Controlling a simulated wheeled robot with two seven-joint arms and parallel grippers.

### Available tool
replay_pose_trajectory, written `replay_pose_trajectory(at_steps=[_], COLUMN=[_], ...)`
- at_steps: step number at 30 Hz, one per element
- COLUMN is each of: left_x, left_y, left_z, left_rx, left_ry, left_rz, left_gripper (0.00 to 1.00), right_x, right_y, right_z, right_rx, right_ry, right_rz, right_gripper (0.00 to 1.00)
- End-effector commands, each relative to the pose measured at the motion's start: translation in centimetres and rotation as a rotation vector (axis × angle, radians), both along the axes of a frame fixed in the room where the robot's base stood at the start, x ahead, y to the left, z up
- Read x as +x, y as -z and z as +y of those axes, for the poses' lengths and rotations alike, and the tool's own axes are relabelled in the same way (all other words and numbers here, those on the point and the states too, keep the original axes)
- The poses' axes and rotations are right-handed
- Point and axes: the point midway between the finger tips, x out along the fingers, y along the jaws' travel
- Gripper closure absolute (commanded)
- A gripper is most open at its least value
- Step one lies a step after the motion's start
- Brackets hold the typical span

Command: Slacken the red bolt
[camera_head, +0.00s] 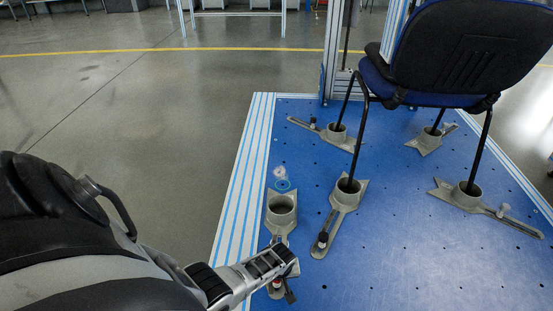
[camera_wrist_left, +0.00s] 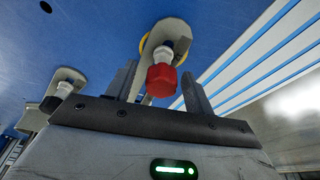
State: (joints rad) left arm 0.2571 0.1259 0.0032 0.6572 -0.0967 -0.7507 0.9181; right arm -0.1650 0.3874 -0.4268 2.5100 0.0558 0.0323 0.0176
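The red bolt (camera_wrist_left: 162,80) has a red head on a pale shank. It stands on a grey slotted clamp plate in the left wrist view. My left gripper (camera_wrist_left: 160,88) is open, with one finger on each side of the red head and visible gaps to it. In the head view my left gripper (camera_head: 285,264) reaches in from the left over the near end of the clamp (camera_head: 282,207) with an empty cup. Only a little red of the bolt (camera_head: 277,282) shows there, mostly hidden by the gripper. My right gripper is not in view.
A black and blue chair (camera_head: 468,45) stands on the blue platform (camera_head: 400,260), its legs in grey cup clamps. A neighbouring clamp (camera_head: 340,205) has a black bolt (camera_head: 322,240) just right of my gripper. A small clear and blue item (camera_head: 281,179) lies behind the empty cup.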

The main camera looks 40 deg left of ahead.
Motion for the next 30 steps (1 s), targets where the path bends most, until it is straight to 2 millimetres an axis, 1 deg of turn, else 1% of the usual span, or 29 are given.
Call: replay_pose_trajectory(at_steps=[6, 8, 12, 15, 24, 26, 30], left_x=[-0.11, -0.18, -0.27, -0.26, -0.23, -0.24, -0.25], left_y=[-0.02, -0.09, -0.04, 0.03, 0.07, 0.06, 0.08], left_z=[0.09, 0.12, 0.17, 0.11, 0.08, 0.13, 0.28], left_rx=[0.001, 0.001, 0.002, 0.001, 0.001, 0.001, 0.004], left_ry=[0.027, 0.084, 0.257, 0.333, 0.358, 0.387, 0.545], left_rz=[0.003, 0.003, 0.003, 0.004, 0.003, 0.003, 0.003], left_gripper=[0.47, 0.47, 0.47, 0.47, 0.47, 0.47, 0.47], right_x=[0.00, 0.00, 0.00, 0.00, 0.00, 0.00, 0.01], right_y=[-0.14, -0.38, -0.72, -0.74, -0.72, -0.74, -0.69], right_z=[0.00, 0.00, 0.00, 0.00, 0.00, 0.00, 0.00], right_rx=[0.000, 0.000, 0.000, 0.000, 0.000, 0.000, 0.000], right_ry=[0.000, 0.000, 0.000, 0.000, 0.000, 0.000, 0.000], right_rz=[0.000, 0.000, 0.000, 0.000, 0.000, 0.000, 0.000], right_gripper=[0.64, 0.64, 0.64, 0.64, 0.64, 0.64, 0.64])
